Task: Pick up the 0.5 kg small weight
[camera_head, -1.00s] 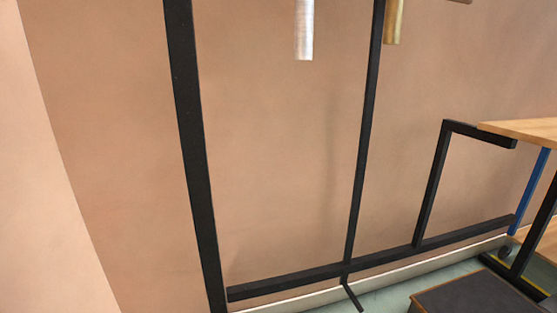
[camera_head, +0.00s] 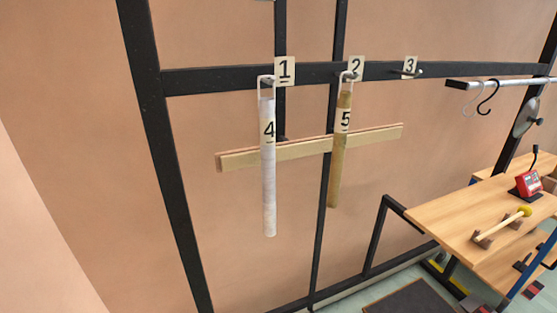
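I do not see anything I can identify as the 0.5 kg small weight. Small dark and red items (camera_head: 525,262) lie on the lower shelf at the right edge, too small to tell what they are. Neither of my grippers shows in the head view.
A black frame (camera_head: 150,100) stands against the wall, with a silver tube (camera_head: 268,190) and a brass tube (camera_head: 338,170) hanging from it. A wooden bench (camera_head: 455,215) at right holds a yellow-headed mallet (camera_head: 505,222) and a red device (camera_head: 528,184). Hooks (camera_head: 488,97) hang from a rail.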

